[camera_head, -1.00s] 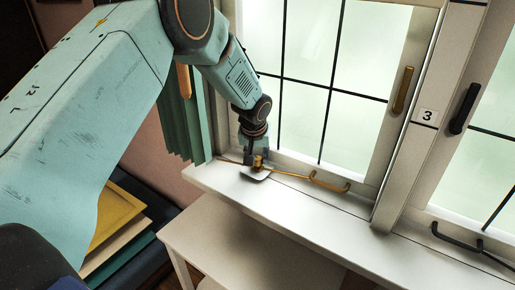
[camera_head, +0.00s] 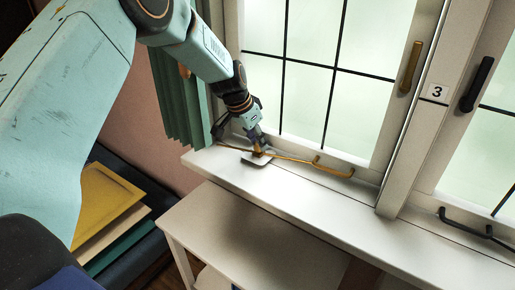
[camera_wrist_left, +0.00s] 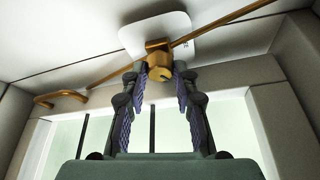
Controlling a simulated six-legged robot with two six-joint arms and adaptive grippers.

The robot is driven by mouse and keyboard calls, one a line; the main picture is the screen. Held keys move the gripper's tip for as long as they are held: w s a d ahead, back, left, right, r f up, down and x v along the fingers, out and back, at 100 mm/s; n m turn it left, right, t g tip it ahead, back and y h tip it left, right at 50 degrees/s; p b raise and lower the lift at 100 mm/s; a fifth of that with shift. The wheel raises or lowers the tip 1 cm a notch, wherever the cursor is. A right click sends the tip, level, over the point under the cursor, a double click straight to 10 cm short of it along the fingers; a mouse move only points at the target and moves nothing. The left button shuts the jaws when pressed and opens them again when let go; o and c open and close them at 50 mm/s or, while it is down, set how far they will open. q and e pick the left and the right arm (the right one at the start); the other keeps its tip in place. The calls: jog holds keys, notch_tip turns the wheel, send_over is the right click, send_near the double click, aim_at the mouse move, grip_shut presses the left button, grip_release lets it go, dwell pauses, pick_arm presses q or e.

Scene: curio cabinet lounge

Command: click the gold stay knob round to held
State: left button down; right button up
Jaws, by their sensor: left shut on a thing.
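The gold stay knob (camera_wrist_left: 159,70) sits on a gold block on a pale rounded plate (camera_wrist_left: 135,34) on the sill. My left gripper (camera_head: 258,146) is shut on the knob, with one finger at each side of it in the left wrist view. In the head view the gripper leans in from the upper left and hides most of the knob. The gold stay bar (camera_head: 292,158) runs through the block and ends in a loop (camera_head: 335,171) on the right. I cannot read which position the knob is at. My right gripper is not in view.
A gold window handle (camera_head: 411,67) is on the frame above. Right of the "3" label (camera_head: 437,91) are a black handle (camera_head: 470,83) and a black stay (camera_head: 465,228). A green curtain (camera_head: 180,105) hangs left. A white table (camera_head: 245,225) stands below the sill.

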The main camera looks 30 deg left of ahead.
pick_arm(q)
jog(key=m+h+b, duration=0.1)
jog(key=m, duration=0.1)
jog(key=shift+a+f+m+g+b, duration=0.1)
jog(key=shift+m+g+b, duration=0.2)
jog(key=shift+b, duration=0.1)
jog(key=shift+w+m+g+h+b, duration=0.1)
jog(key=shift+m+g+h+b, duration=0.3)
jog(key=shift+m, duration=1.1)
jog(key=c, duration=1)
grip_release()
jog(key=shift+r, duration=0.2)
notch_tip(320, 180, up, 10)
jog(key=shift+f, duration=0.1)
